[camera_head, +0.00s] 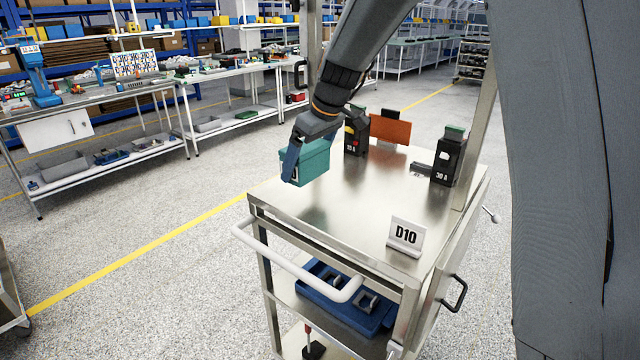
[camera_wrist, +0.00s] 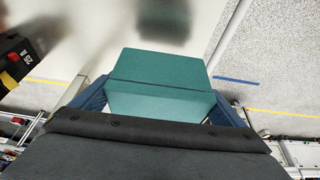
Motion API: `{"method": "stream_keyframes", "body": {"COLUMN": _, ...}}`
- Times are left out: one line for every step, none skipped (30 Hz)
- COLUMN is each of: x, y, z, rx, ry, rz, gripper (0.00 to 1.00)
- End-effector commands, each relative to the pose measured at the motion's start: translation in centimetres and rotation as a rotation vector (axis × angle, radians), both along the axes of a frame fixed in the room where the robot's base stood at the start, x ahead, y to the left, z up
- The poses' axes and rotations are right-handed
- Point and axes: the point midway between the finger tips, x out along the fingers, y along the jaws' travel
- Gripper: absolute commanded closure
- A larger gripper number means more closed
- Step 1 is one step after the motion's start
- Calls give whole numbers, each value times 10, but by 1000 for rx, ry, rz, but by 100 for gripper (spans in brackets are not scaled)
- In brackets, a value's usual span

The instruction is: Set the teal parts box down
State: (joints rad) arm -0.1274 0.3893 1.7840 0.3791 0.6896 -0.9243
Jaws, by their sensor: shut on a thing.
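The teal parts box (camera_head: 312,162) is held at the back left corner of the metal trolley top (camera_head: 350,212). My gripper (camera_head: 291,160) is shut on it, with one blue finger in front of its near side. In the wrist view the box (camera_wrist: 160,68) sits between the two blue fingers of my gripper (camera_wrist: 160,104). The box appears raised above the trolley top, with a dark blurred reflection of it on the metal. Its underside is hidden in the head view.
A black breaker (camera_head: 356,130) stands behind the box, also in the wrist view (camera_wrist: 14,62). An orange panel (camera_head: 390,131) is beside it. A "30 A" breaker (camera_head: 447,160) stands at right and a D10 sign (camera_head: 405,236) at the front. The trolley top's middle is clear.

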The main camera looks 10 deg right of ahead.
Motion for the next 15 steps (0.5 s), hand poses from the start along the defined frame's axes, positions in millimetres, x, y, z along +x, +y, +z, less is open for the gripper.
{"method": "stream_keyframes", "body": {"x": 0, "y": -2, "z": -7, "rx": 1, "ry": 2, "rz": -6, "gripper": 38}}
{"method": "stream_keyframes", "body": {"x": 0, "y": -3, "z": -12, "rx": 1, "ry": 2, "rz": -7, "gripper": 38}}
{"method": "stream_keyframes", "body": {"x": 1, "y": -4, "z": -16, "rx": 0, "ry": 0, "rz": -8, "gripper": 38}}
{"method": "stream_keyframes", "body": {"x": 1, "y": -4, "z": -19, "rx": 0, "ry": 0, "rz": -7, "gripper": 38}}
{"method": "stream_keyframes", "body": {"x": 1, "y": -4, "z": -21, "rx": 0, "ry": -1, "rz": -7, "gripper": 38}}
{"method": "stream_keyframes", "body": {"x": 1, "y": -4, "z": -24, "rx": 1, "ry": -1, "rz": -8, "gripper": 38}}
{"method": "stream_keyframes", "body": {"x": 1, "y": -4, "z": -26, "rx": 1, "ry": -1, "rz": -8, "gripper": 38}}
{"method": "stream_keyframes", "body": {"x": 1, "y": -4, "z": -28, "rx": 1, "ry": -1, "rz": -8, "gripper": 38}}
{"method": "stream_keyframes", "body": {"x": 1, "y": -3, "z": -31, "rx": 1, "ry": 0, "rz": -6, "gripper": 38}}
{"method": "stream_keyframes", "body": {"x": 0, "y": -3, "z": -34, "rx": 0, "ry": 0, "rz": -6, "gripper": 38}}
{"method": "stream_keyframes", "body": {"x": 0, "y": -3, "z": -37, "rx": 0, "ry": 1, "rz": -5, "gripper": 38}}
{"method": "stream_keyframes", "body": {"x": 0, "y": -3, "z": -43, "rx": -1, "ry": 1, "rz": -5, "gripper": 38}}
{"method": "stream_keyframes", "body": {"x": 0, "y": -2, "z": -47, "rx": 0, "ry": 1, "rz": -5, "gripper": 38}}
{"method": "stream_keyframes", "body": {"x": 0, "y": -2, "z": -51, "rx": 1, "ry": 2, "rz": -5, "gripper": 38}}
{"method": "stream_keyframes", "body": {"x": 0, "y": -2, "z": -56, "rx": 1, "ry": 1, "rz": -5, "gripper": 38}}
